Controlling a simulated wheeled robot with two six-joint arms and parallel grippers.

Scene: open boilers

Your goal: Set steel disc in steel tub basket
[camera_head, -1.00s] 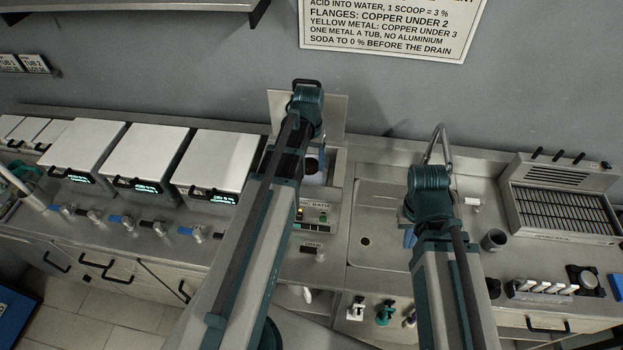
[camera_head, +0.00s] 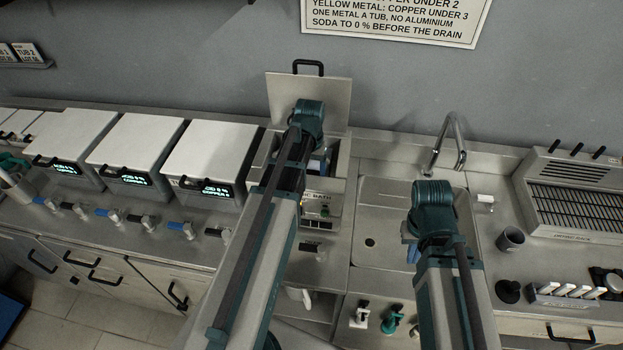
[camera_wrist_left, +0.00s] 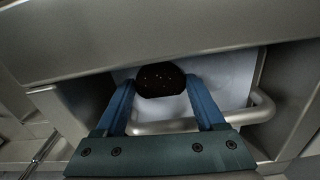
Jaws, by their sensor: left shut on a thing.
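A dark round disc with small bright specks, which I take as the steel disc (camera_wrist_left: 161,80), sits between the blue fingers of my left gripper (camera_wrist_left: 160,84) in the left wrist view. The gripper is shut on it. Behind the disc is a pale interior with a bent metal rail (camera_wrist_left: 262,106), perhaps part of a basket, framed by steel walls. In the head view my left arm reaches to the open bath (camera_head: 343,160) and mostly hides its inside. I cannot identify the steel tub basket for sure.
The bath's raised lid (camera_head: 335,95) stands upright behind my left arm. Several closed white-lidded tubs (camera_head: 212,150) line the counter to the left.

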